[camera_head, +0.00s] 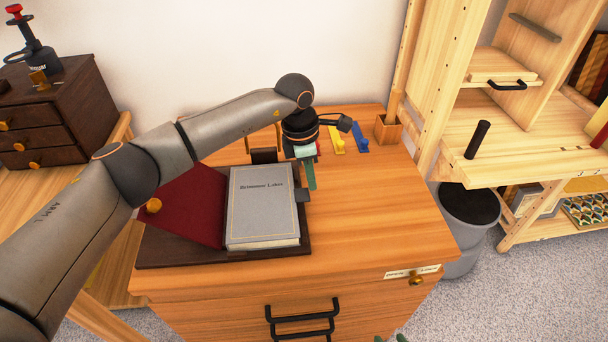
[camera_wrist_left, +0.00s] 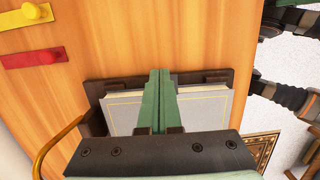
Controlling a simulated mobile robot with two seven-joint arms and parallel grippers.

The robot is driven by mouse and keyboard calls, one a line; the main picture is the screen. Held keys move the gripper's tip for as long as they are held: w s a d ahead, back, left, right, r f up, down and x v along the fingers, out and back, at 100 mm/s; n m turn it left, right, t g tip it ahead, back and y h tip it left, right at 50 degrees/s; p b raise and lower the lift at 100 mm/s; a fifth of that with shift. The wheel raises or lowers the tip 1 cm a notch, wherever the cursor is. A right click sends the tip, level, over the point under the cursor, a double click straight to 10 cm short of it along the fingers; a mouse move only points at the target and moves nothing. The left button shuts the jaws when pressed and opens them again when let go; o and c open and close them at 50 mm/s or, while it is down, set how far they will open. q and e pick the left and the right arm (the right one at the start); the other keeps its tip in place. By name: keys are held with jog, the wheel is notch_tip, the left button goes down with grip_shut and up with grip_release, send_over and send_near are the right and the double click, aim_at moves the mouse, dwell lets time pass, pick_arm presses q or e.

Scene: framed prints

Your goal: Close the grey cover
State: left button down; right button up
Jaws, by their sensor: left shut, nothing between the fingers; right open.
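A book with a grey cover (camera_head: 262,205), titled and edged with a thin gold line, lies on a dark wooden base (camera_head: 190,253) on the wooden cabinet. Its cover lies flat over the pages. A dark red panel (camera_head: 190,205) with a gold knob lies to its left. My left gripper (camera_head: 311,178) is shut and empty by the book's upper right corner. In the left wrist view its green fingers (camera_wrist_left: 158,100) are shut in front of the grey cover (camera_wrist_left: 205,105); contact cannot be told. Only the green fingertips of my right gripper (camera_head: 390,338) show, apart, at the bottom edge.
Blue (camera_head: 360,138) and yellow (camera_head: 336,140) pieces and a small wooden box (camera_head: 388,130) stand behind on the cabinet top. The cabinet top right of the book is clear. A grey bin (camera_head: 466,225) and shelves stand right. A dark drawer chest (camera_head: 60,120) stands left.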

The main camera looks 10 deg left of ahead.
pick_arm(q)
jog(key=shift+d+f+b, duration=0.15)
jog(key=shift+f+b, duration=0.2)
jog(key=shift+f, duration=0.7)
pick_arm(e)
jog(key=shift+s+d+f, duration=0.2)
jog(key=shift+f, duration=0.2)
jog(key=shift+s+d+f, duration=0.15)
jog(key=shift+s+f, duration=0.05)
jog(key=shift+f, duration=0.2)
pick_arm(q)
jog(key=shift+d, duration=0.1)
pick_arm(e)
jog(key=shift+r, duration=0.1)
pick_arm(q)
jog(key=shift+r, duration=0.1)
pick_arm(e)
jog(key=shift+w, duration=0.1)
